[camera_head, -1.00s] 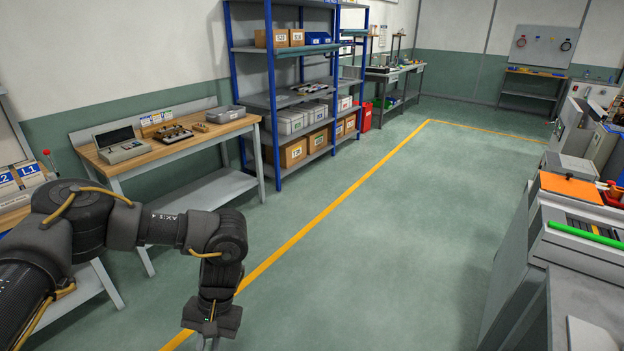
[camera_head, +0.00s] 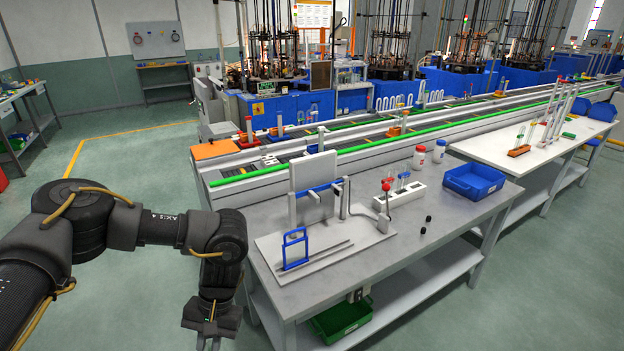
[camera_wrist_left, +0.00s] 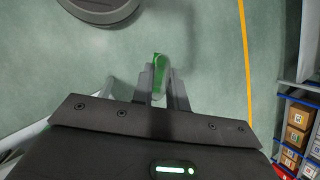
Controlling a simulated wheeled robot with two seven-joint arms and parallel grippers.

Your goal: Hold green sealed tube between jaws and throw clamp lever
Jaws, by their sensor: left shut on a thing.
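My left gripper (camera_head: 209,343) hangs at the lower left of the head view, left of the grey bench (camera_head: 400,255). In the left wrist view its fingers (camera_wrist_left: 160,92) are shut on the green tube (camera_wrist_left: 157,70), held over the floor. In the head view the tube is hidden or out of frame. On the bench stands a fixture with a pale base plate (camera_head: 350,243), an upright panel (camera_head: 313,172) and a blue crossbar (camera_head: 320,189). A red-knobbed lever (camera_head: 386,187) stands at its right. I cannot tell whether the clamp is open. My right gripper is not in view.
On the bench, a blue frame (camera_head: 295,249) stands at the front, a white tube rack (camera_head: 405,192) behind and a blue bin (camera_head: 473,181) at the right. White bottles (camera_head: 419,157) stand near the back. A conveyor (camera_head: 250,182) runs behind. Floor at left is clear.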

